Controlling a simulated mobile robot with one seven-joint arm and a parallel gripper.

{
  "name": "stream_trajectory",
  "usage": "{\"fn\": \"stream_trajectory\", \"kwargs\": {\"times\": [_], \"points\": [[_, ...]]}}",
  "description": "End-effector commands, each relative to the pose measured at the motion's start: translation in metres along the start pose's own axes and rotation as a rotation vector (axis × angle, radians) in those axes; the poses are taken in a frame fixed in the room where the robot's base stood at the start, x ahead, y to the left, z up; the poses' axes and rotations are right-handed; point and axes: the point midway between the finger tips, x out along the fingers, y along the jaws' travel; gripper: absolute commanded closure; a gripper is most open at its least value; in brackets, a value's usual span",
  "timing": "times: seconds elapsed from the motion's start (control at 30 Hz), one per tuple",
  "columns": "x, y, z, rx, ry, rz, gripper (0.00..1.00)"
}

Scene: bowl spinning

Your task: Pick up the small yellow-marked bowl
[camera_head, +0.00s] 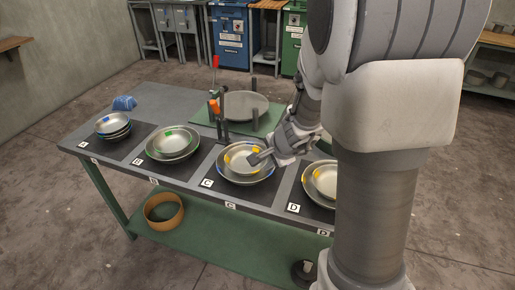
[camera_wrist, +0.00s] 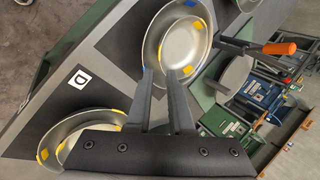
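On mat C (camera_head: 208,183), a small metal bowl with yellow marks (camera_head: 240,158) sits inside a larger bowl with blue marks (camera_head: 230,177). My gripper (camera_head: 257,157) is over the right side of this stack, with its fingertips at the small bowl's rim. In the wrist view, my gripper (camera_wrist: 161,72) is open, with a gap between the fingers. The small bowl (camera_wrist: 182,45) lies just beyond the tips, a yellow mark near the right one. I cannot tell whether the rim is between the fingers or touched.
Mat D holds nested yellow-marked bowls (camera_head: 325,182), partly behind my arm. Green-marked bowls (camera_head: 173,146) stand on B and a blue-marked stack (camera_head: 113,126) on A.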

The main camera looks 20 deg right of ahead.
Motion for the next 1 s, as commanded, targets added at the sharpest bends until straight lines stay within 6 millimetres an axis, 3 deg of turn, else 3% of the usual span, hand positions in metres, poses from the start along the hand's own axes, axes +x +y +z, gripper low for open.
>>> {"fn": "stream_trajectory", "kwargs": {"times": [0.6, 1.0], "points": [[0.072, 0.002, 0.0, -0.001, 0.0, 0.0, 0.8], [0.083, 0.0, 0.0, -0.001, 0.0, 0.0, 0.8]]}}
